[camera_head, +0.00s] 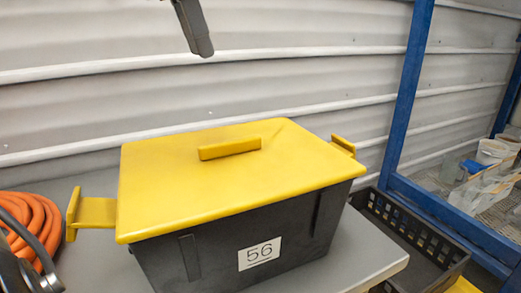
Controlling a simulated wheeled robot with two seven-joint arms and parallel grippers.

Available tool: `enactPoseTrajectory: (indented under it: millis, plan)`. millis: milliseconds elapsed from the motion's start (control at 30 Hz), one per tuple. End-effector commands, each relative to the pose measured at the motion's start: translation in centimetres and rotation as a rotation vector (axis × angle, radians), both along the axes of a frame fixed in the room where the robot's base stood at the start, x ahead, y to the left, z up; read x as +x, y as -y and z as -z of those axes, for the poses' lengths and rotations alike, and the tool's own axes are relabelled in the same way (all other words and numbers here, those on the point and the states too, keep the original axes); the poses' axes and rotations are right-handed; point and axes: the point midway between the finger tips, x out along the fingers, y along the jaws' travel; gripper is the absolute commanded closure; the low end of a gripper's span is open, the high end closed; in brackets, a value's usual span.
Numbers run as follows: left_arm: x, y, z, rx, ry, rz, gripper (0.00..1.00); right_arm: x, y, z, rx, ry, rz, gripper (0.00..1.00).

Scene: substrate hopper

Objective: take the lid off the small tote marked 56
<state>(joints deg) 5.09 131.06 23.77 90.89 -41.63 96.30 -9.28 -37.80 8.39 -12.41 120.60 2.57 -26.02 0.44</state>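The small tote (205,262) is dark grey, with a white label reading 56 (259,253) on its front. It stands upright on a grey table. A flat yellow lid (165,185) covers its top, with a raised yellow bar handle (230,148) in the middle. Yellow side handles stick out at the left (95,212) and right (343,145).
An orange hose (32,215) lies coiled at the left, with a dark curved object (38,250) over it. A black slotted crate (405,235) is at the right. A blue rack (405,100) holding containers stands behind it. A ribbed wall closes the back.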

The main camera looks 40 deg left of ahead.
Motion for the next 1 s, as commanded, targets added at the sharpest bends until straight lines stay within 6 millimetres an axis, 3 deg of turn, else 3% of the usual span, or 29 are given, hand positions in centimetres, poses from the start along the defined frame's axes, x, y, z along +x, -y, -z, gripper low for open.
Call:
enactPoseTrajectory:
  millis: [400, 767, 1000]
  plan:
    - [1.7, 1.1, 7.8, 0.008, -0.009, 0.002, 0.6, -0.9, -0.2, 1.3, 0.015, -0.018, 0.0, 1.0]
    - [2.5, 1.5, 11.0, 0.006, -0.007, 0.0, 0.6, -0.5, -0.3, 0.7, 0.023, -0.004, 0.003, 1.0]
    - [3.2, 2.0, 14.4, 0.007, -0.008, 0.001, 0.6, -0.5, -0.3, 0.7, 0.025, -0.007, 0.007, 1.0]
